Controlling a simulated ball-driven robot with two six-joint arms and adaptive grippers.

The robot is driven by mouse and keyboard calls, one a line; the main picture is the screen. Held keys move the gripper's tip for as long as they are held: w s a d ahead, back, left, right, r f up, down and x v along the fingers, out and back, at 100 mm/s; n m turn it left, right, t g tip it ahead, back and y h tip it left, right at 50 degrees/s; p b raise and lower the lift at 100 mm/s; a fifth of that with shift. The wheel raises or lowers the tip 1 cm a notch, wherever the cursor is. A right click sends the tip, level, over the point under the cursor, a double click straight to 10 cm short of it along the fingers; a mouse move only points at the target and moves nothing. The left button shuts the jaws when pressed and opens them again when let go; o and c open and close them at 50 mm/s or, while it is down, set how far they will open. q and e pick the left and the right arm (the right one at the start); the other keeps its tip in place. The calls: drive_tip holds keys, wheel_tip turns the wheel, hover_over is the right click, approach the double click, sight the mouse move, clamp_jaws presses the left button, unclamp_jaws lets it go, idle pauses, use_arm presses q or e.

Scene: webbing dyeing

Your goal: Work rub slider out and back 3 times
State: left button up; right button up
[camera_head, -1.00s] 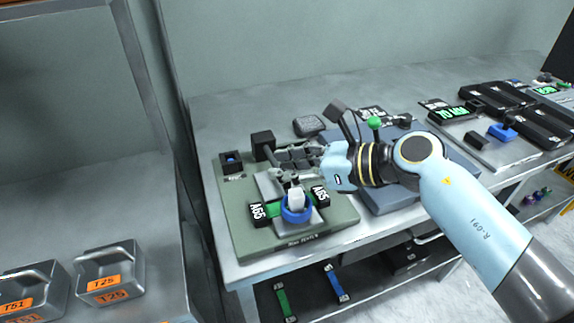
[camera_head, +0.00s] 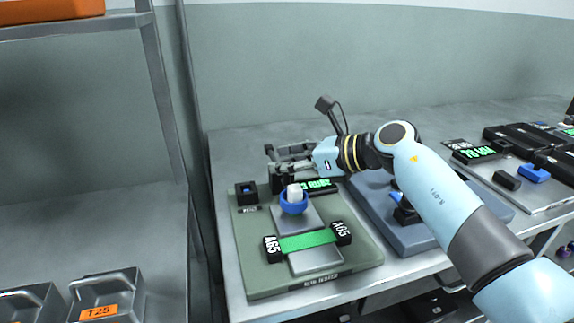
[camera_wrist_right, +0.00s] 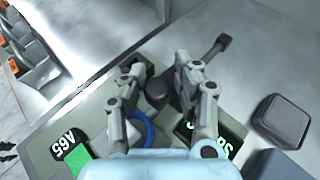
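The rub device's green-grey base (camera_head: 355,258) sits at the table's near left end. A green webbing strip (camera_head: 308,240) lies across its light plate between two black A65 clamps. The slider carries a blue ring (camera_head: 294,207) with a white block (camera_head: 294,193) in it, behind the strip and apart from it. My right gripper (camera_head: 270,158) is just behind the ring. In the wrist view its fingers (camera_wrist_right: 160,63) are spread, with a dark round knob (camera_wrist_right: 157,92) between them; contact is unclear. The blue ring (camera_wrist_right: 143,130) is partly hidden there. My left gripper is not in view.
A blue-grey device (camera_head: 428,238) sits to the right, partly behind my right arm. A steel shelf with T25 weights (camera_head: 105,295) stands at the left.

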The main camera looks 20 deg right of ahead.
drive_tip(key=shift+o, duration=1.4)
drive_tip(key=shift+f, duration=0.1)
drive_tip(key=shift+s+d, duration=0.1)
drive_tip(key=v, duration=1.1)
drive_tip(key=shift+s+d+r, duration=0.2)
drive_tip(key=shift+s+r, duration=0.05)
drive_tip(key=shift+r, duration=0.1)
